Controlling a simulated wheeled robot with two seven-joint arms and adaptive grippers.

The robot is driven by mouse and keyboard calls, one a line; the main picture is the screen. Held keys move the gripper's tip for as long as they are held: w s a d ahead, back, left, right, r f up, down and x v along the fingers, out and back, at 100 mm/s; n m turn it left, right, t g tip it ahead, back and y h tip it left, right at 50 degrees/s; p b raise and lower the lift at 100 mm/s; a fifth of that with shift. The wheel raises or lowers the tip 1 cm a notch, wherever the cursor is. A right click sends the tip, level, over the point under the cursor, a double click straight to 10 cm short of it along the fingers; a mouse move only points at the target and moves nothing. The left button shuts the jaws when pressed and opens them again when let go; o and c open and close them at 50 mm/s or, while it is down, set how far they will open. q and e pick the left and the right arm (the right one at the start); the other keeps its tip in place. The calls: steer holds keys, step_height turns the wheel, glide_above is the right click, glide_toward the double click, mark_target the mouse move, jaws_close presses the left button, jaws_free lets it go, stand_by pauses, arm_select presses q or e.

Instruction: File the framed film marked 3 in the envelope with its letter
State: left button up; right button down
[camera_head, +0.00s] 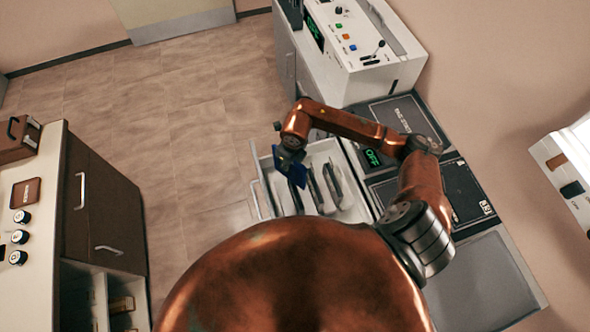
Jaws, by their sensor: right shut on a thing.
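My right arm reaches over an open drawer (358,209). Its gripper (287,150) is above the left part of the drawer and shut on a small flat dark blue piece (292,168). This may be the framed film; no number on it is legible. Several dark, thin, upright pieces (331,187) stand in rows in the light drawer, and they look like envelopes. I cannot read any letters on them. The blue piece appears above the leftmost of them; I cannot tell whether it touches. My left gripper is out of view.
A white console (362,52) with buttons and a lever stands behind the drawer. Dark panels with a green "OFF" display (372,158) lie right of it. A dark cabinet (100,205) stands at left. The floor (190,110) between is clear.

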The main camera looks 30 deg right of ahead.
mark_target(295, 176)
arm_select(q)
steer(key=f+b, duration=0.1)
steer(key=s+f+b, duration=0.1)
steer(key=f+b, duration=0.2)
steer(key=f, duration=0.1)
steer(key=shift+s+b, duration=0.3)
steer(key=shift+b, duration=0.05)
arm_select(e)
steer(key=f+m, duration=0.2)
steer(key=f, duration=0.1)
steer(key=s+d+f+m, duration=0.1)
steer(key=f+m, duration=0.1)
steer(key=f, duration=0.2)
steer(key=d+f+m+h, duration=0.1)
steer(key=f+m, duration=0.1)
steer(key=f, duration=0.1)
steer(key=shift+s+d+f+m, duration=0.15)
steer(key=shift+d+f+m, duration=0.1)
steer(key=shift+f+m, duration=0.05)
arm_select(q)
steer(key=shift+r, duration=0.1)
arm_select(e)
steer(key=shift+f, duration=0.15)
